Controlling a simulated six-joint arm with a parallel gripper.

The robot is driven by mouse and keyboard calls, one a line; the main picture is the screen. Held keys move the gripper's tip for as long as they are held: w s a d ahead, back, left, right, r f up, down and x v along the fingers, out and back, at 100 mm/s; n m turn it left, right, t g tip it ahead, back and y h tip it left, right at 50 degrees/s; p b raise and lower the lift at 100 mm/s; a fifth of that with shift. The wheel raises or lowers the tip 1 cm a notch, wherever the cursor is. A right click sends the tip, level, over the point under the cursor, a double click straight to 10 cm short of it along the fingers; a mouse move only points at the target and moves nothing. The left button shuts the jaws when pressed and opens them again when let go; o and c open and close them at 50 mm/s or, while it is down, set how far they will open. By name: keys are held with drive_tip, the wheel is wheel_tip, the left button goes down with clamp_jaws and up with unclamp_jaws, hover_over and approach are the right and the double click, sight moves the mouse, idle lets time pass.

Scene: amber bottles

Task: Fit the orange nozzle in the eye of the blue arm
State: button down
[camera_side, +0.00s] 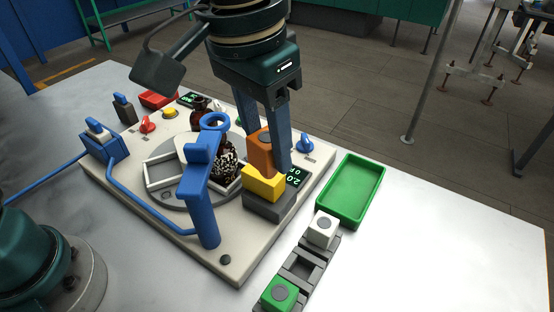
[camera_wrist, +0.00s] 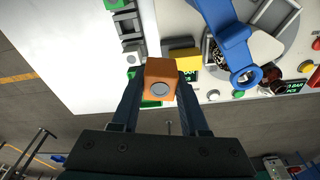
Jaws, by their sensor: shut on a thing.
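My gripper (camera_side: 270,158) is shut on the orange nozzle (camera_side: 260,153), a block with a grey round end. It also shows between my fingers in the wrist view (camera_wrist: 161,76). The blue arm (camera_side: 203,190) stands on the white machine plate, to the left of my gripper in the side view. Its eye (camera_side: 215,121) is an open ring at the raised end. In the wrist view the eye (camera_wrist: 246,77) lies to the right of the orange nozzle, clearly apart from it. The side view shows the nozzle just above a yellow block (camera_side: 263,184); I cannot tell whether they touch.
A dark rack (camera_side: 300,268) holds a white nozzle (camera_side: 322,229) and a green nozzle (camera_side: 279,295). A green tray (camera_side: 370,205) lies right of the plate. A speckled amber bottle (camera_side: 226,160) stands behind the blue arm. Knobs and displays line the plate. The front right table is clear.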

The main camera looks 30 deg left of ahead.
drive_tip(key=w+a+r+n, duration=0.1)
drive_tip(key=w+a+r, duration=0.15)
drive_tip(key=a, duration=0.35)
drive_tip(key=w+a+r+n, duration=0.2)
drive_tip(key=a+r, duration=0.2)
drive_tip(key=a, duration=0.3)
drive_tip(key=shift+a+f, duration=0.1)
drive_tip(key=shift+f, duration=2.55)
drive_tip(key=shift+f, duration=1.25)
drive_tip(key=shift+c, duration=1.7)
unclamp_jaws()
drive_tip(key=shift+o, duration=0.3)
drive_tip(key=shift+o, duration=1.4)
